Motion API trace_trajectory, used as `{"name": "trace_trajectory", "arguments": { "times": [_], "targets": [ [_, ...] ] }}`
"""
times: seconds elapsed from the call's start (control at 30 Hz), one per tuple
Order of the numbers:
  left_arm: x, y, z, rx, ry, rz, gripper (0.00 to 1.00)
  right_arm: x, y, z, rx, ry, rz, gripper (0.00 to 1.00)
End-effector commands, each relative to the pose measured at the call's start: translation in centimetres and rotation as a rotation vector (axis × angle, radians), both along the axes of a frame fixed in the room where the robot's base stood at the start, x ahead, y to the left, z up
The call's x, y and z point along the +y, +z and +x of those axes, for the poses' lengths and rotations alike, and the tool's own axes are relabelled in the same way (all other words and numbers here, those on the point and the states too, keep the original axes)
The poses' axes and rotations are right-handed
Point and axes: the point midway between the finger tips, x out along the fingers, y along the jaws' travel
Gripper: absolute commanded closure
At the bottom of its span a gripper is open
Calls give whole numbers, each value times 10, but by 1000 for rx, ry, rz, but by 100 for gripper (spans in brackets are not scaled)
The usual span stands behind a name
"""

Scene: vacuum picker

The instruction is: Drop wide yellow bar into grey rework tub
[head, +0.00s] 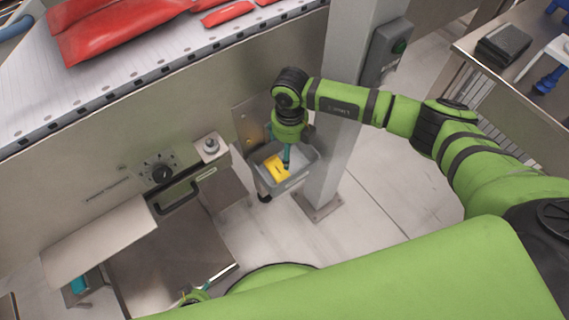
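The wide yellow bar (276,167) is inside the grey rework tub (302,179), which stands by the foot of the grey column. My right gripper (279,146) reaches down over the tub, its two teal fingers spread apart. One finger dips into the tub close beside the bar; whether it touches the bar is unclear. Part of my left gripper (205,289) shows at the bottom edge, mostly hidden behind my green arm, and its opening cannot be made out.
A white conveyor belt (120,90) with red packs (120,28) runs along the upper left. A control panel with a black dial (162,172) is left of the tub. The grey column (345,110) stands close to my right arm. A metal table (500,70) is at upper right.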

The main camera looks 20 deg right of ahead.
Motion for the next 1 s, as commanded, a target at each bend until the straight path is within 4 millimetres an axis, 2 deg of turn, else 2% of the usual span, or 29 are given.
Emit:
{"name": "trace_trajectory", "arguments": {
  "times": [0.13, 0.27, 0.5, 0.7, 0.83, 1.0],
  "targets": [
    [-1, 0, 3, -4, 1, -1, 54, 0, 4, 0, -1, 0, 0, 4],
    [-1, 0, 2, -2, 1, -1, 54, 0, 20, 1, -4, 1, 1, 4],
    [-1, 0, 1, -1, 0, -2, 54, 0, 72, 1, -4, 2, 0, 4],
    [-1, 0, 1, 0, 1, -1, 54, 0, 106, 1, -3, 0, 0, 4],
    [-1, 0, 0, 0, 1, -1, 54, 0, 117, 0, -1, 0, 0, 4],
    [-1, 0, 0, 0, 1, -1, 54, 0, 121, 0, -1, -1, 0, 4]
  ]
}}
